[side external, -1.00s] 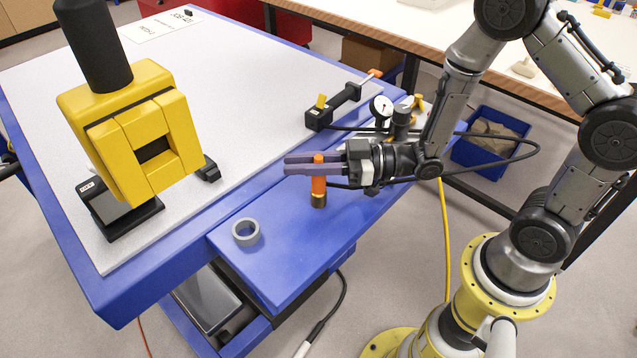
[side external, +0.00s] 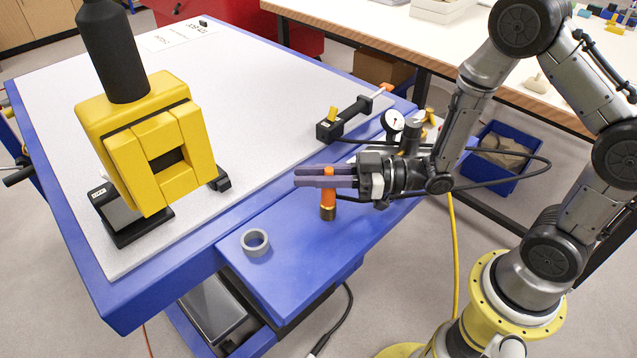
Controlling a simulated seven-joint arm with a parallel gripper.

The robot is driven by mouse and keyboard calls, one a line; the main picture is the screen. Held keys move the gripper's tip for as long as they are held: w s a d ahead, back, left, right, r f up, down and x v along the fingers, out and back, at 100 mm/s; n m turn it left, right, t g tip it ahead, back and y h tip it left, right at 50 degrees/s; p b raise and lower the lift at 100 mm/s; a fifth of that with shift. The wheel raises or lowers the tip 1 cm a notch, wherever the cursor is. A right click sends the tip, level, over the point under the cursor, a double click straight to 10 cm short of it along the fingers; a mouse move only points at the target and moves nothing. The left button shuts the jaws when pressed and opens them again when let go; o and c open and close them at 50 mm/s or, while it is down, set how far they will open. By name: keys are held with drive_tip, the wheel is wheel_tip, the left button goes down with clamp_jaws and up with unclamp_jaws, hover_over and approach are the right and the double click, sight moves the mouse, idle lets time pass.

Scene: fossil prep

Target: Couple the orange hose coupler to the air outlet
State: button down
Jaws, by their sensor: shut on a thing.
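My gripper (side external: 310,176) is shut on the orange hose coupler (side external: 328,194), just above the blue side shelf (side external: 290,275). The coupler is upright, with its orange top between the fingers and a dark, brass-coloured lower end pointing down. I cannot tell whether that end touches the shelf. A regulator with a round white gauge (side external: 393,121) and brass-coloured fittings stands behind my gripper, partly hidden by it. The air outlet itself cannot be made out clearly; it may be among these fittings.
A grey ring (side external: 255,242) lies on the shelf at the front left. A yellow instrument (side external: 150,145) stands at left. A black hose (side external: 510,153) loops out at right. The shelf's front is mostly clear.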

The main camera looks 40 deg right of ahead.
drive_tip(key=s+d+r, duration=0.5)
drive_tip(key=s+r, duration=0.8)
drive_tip(key=shift+d, duration=0.15)
drive_tip(key=c, duration=1.4)
unclamp_jaws()
clamp_jaws()
drive_tip(key=shift+w, duration=0.1)
